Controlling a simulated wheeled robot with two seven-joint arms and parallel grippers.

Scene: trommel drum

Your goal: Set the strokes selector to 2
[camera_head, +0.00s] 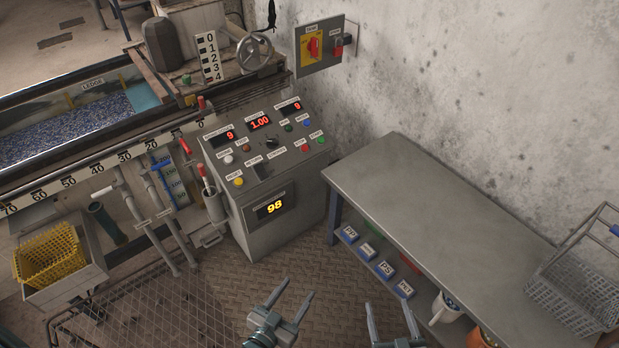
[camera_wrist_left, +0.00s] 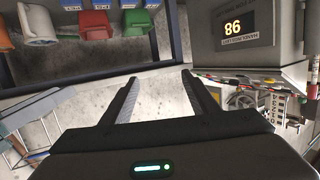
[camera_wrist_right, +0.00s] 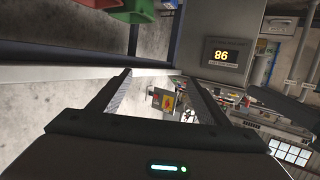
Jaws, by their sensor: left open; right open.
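The grey control console (camera_head: 265,222) stands left of the bench. Its sloped top holds a small black rotary knob (camera_head: 271,142), seemingly the strokes selector; its label and pointer position are too small to read. Red displays on top show 9 (camera_head: 229,135), 1.00 (camera_head: 260,123) and 9 (camera_head: 290,107); the yellow front display (camera_head: 270,207) reads 98. My left gripper (camera_head: 297,288) is open and empty, low in front of the console and apart from it. My right gripper (camera_head: 388,306) is open and empty, farther right near the bench's front.
Coloured push buttons, including a yellow one (camera_head: 238,181) and a red one (camera_head: 304,148), surround the knob. A grey bench (camera_head: 440,195) with bins below fills the right. A wire basket (camera_head: 575,295) stands at its right end. A red-handled lever (camera_head: 203,172) rises left of the console. Floor before the console is clear.

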